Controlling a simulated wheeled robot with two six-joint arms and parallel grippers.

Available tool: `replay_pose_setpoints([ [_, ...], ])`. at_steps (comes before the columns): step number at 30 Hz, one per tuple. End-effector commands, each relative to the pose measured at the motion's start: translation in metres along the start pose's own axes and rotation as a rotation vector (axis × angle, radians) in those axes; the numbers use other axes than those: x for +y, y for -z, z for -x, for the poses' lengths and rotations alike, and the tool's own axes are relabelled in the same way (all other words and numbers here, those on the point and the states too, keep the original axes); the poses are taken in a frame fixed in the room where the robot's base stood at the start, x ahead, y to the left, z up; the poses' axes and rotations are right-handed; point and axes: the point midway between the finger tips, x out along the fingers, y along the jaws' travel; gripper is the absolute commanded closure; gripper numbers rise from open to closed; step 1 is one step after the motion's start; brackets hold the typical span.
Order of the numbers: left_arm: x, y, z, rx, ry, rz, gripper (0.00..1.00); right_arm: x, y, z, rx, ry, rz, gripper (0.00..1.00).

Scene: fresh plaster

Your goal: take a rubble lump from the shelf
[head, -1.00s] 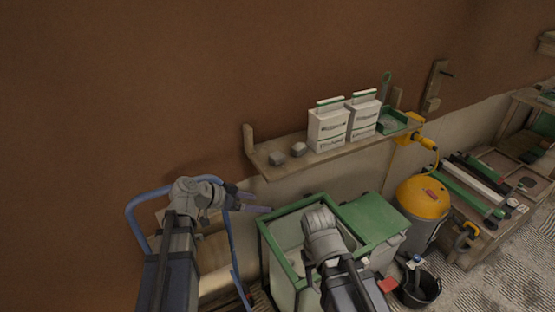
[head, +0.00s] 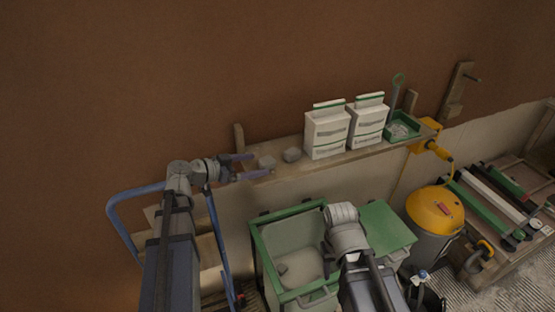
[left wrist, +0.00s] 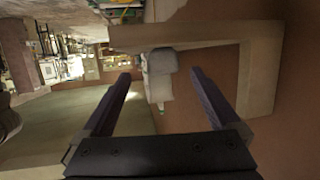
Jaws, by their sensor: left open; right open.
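Two grey rubble lumps lie on the left part of the wooden shelf (head: 330,164). The left lump (head: 267,162) is just beyond the fingertips of my left gripper (head: 252,166); the other lump (head: 292,155) is a little to its right. My left gripper is open and empty at the shelf's left end, pointing along it. In the left wrist view a grey lump (left wrist: 162,60) shows ahead, between the lines of the open fingers (left wrist: 160,76). My right arm's wrist is over the green-rimmed bin (head: 258,250); its fingers are mostly hidden beneath it.
Two white bags (head: 327,133) and a green tray (head: 402,128) stand further right on the shelf. A wooden upright (head: 239,138) rises at its left end. A lump (head: 283,269) appears inside the bin. A blue tubular frame (head: 125,205) and a yellow-topped vacuum (head: 435,213) flank the area.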

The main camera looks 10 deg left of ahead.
Motion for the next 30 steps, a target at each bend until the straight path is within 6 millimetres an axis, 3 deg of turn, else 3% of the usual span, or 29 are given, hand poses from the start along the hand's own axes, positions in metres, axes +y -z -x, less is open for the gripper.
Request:
replay_pose_setpoints([
  [11,0.000,-0.001,-0.003,0.000,0.000,0.000,0.04,0.000,0.000,-0.001,0.000,0.000,0.000,0.50],
  [18,-0.001,-0.001,-0.025,0.000,-0.001,-0.001,0.04,-0.001,0.001,-0.009,0.000,0.000,0.000,0.50],
  [25,-0.002,-0.001,-0.032,0.000,0.000,0.000,0.04,-0.001,0.001,-0.010,0.000,0.000,0.000,0.50],
  [30,-0.006,-0.002,-0.053,0.000,-0.002,0.000,0.04,-0.002,0.001,-0.017,0.000,0.000,0.000,0.50],
])
